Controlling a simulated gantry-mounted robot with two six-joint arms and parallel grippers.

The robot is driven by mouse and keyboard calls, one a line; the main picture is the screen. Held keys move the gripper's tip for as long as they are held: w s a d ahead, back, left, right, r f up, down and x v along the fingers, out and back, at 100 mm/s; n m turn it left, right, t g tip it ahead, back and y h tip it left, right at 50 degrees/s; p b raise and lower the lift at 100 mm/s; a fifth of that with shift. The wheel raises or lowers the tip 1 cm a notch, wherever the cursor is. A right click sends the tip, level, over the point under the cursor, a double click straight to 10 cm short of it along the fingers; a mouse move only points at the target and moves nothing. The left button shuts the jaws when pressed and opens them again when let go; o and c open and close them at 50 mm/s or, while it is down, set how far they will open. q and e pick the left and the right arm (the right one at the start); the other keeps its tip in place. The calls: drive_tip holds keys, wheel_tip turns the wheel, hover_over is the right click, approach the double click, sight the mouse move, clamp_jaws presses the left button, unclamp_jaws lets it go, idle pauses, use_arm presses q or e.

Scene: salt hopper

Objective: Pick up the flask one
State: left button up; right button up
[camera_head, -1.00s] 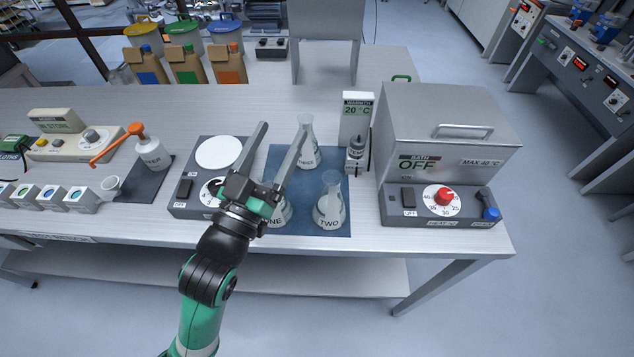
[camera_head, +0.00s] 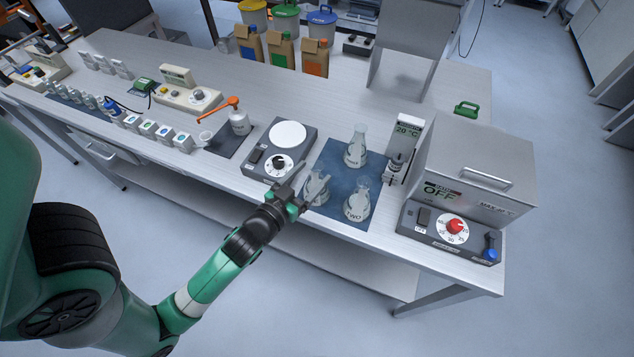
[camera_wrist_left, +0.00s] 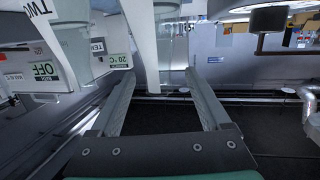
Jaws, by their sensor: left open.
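Flask one (camera_head: 318,189) is a clear conical glass flask standing upright on the blue mat (camera_head: 336,160), at its front left. Its label is hidden behind my gripper. My left gripper (camera_head: 305,184) is open beside it at the left, with its fingers reaching toward the flask. In the left wrist view the two open fingers (camera_wrist_left: 160,100) point at a pale glass shape, likely flask one (camera_wrist_left: 150,40). Contact cannot be told. Flask two (camera_head: 357,203) stands to its right and flask three (camera_head: 356,148) behind. My right gripper is not in view.
A stirrer hot plate (camera_head: 279,152) stands left of the mat. A thermometer stand (camera_head: 406,145) and a steel water bath (camera_head: 475,180) reading OFF stand to the right. The table's front edge is close to the flasks.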

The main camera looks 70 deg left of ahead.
use_arm(q)
drive_tip(key=x, duration=0.5)
drive_tip(key=shift+w+a+r, duration=0.15)
drive_tip(key=shift+w+r, duration=0.05)
drive_tip(key=shift+w, duration=0.15)
drive_tip(key=shift+c, duration=0.2)
clamp_jaws()
idle(1.0)
